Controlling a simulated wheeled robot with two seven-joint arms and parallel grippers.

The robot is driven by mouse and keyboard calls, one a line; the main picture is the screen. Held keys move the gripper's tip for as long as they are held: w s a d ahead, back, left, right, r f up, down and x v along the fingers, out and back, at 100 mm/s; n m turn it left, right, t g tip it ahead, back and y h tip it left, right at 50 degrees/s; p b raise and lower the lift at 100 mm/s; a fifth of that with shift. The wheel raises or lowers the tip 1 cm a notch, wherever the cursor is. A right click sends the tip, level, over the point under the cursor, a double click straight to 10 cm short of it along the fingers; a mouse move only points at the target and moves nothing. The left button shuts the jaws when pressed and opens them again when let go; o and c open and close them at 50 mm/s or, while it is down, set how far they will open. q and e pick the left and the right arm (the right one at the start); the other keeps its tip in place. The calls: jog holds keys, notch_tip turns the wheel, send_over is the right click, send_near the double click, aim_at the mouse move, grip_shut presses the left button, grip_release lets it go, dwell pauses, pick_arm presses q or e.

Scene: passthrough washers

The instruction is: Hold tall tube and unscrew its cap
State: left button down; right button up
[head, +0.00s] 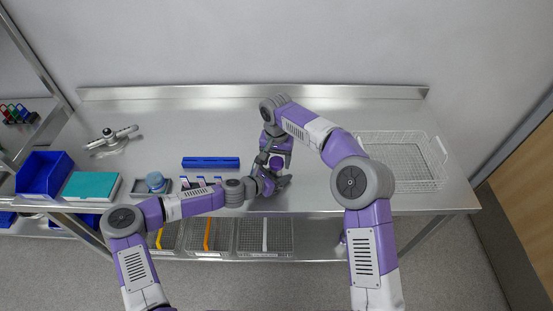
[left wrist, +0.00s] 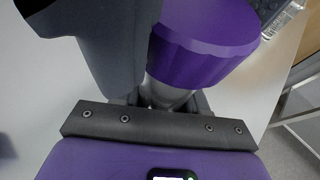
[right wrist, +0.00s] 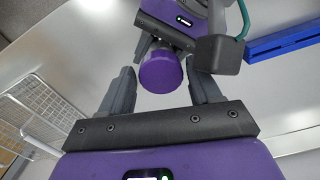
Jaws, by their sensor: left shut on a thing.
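The tall tube (left wrist: 165,93) shows only as a short pale stretch under its purple ridged cap (left wrist: 205,42) in the left wrist view. The rest of it is hidden by my grippers. My left gripper (head: 279,178) is shut on the tube below the cap, over the front middle of the table. My right gripper (head: 275,151) is just behind and above it. In the right wrist view the cap (right wrist: 161,72) lies between the tips of my right gripper's parted fingers (right wrist: 160,66), with a gap visible on each side.
A blue rack (head: 211,162) lies left of the grippers on the steel table (head: 330,190). A wire basket (head: 441,165) stands at the right. A blue bin (head: 44,172), a teal-topped box (head: 91,186) and a small metal device (head: 112,142) are at the left. The back middle is clear.

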jog(key=shift+o, duration=0.7)
notch_tip(320, 180, up, 4)
jog(key=shift+a+r, duration=0.1)
jog(key=shift+r, duration=0.15)
jog(key=shift+c, duration=0.3)
notch_tip(320, 180, up, 3)
jog(key=m, duration=0.6)
jog(key=shift+r, duration=0.1)
jog(key=shift+m, duration=0.3)
notch_tip(320, 180, down, 8)
jog(key=shift+r, duration=0.1)
jog(key=shift+c, duration=0.2)
jog(key=c, duration=1.1)
jog(key=shift+o, duration=0.2)
jog(key=n, duration=0.6)
jog(key=shift+n, duration=0.3)
